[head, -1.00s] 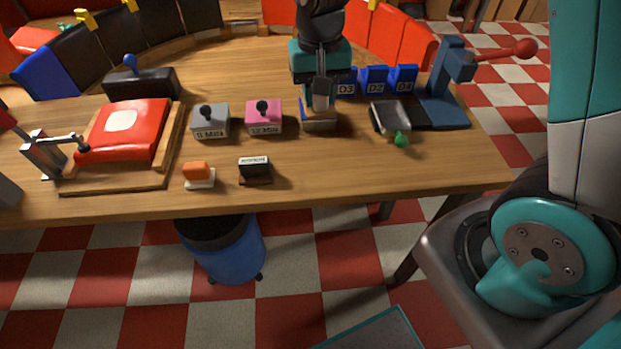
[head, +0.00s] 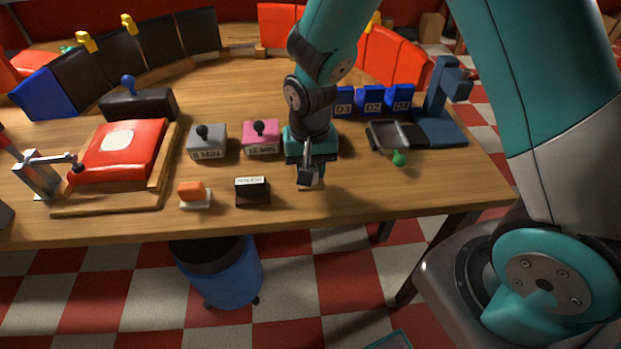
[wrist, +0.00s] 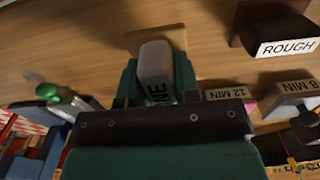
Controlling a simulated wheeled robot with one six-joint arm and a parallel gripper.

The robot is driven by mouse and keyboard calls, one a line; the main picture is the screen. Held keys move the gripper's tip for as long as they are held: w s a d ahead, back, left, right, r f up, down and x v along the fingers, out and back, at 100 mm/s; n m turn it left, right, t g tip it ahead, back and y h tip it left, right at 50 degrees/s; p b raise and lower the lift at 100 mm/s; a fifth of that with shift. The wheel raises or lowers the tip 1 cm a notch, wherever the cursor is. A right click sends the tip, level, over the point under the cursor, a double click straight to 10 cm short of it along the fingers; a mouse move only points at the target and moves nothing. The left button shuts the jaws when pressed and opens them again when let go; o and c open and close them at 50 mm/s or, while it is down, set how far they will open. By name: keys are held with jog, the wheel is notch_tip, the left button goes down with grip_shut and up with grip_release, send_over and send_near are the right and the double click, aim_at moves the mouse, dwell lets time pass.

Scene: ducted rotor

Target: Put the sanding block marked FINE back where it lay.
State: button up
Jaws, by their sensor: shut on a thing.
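My gripper (head: 310,178) is low over the front part of the wooden table, right of the black ROUGH block (head: 252,191). In the wrist view my gripper (wrist: 157,78) is shut on a pale grey-white block (wrist: 156,60). Dark letters ending in "NE" show on it, partly covered by the gripper; it is the FINE block. In the head view the gripper mostly hides this block. I cannot tell whether it touches the table. The ROUGH block also shows at the upper right of the wrist view (wrist: 285,30).
An orange-topped block (head: 194,195) lies left of ROUGH. Behind stand the grey timer (head: 207,143) and pink timer (head: 261,139). A tray with a green knob (head: 388,136) and a blue press (head: 437,110) are at the right. Bare table (head: 420,185) lies right of my gripper.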

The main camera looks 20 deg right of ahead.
jog(key=shift+f, duration=1.9)
jog(key=shift+f, duration=0.2)
jog(key=o, duration=0.9)
jog(key=shift+r, duration=0.1)
notch_tip(320, 180, up, 12)
jog(key=shift+b, duration=0.35)
jog(key=s+a+r+n+y, duration=0.2)
jog(key=s+r+n, duration=0.3)
jog(key=s, duration=0.4)
jog(key=s+a+r+n+y, duration=0.2)
jog(key=s+r+n, duration=0.3)
jog(key=s+r, duration=0.2)
jog(key=shift+s+a+r+n, duration=0.3)
jog(key=shift+s+n, duration=0.1)
jog(key=shift+s, duration=0.8)
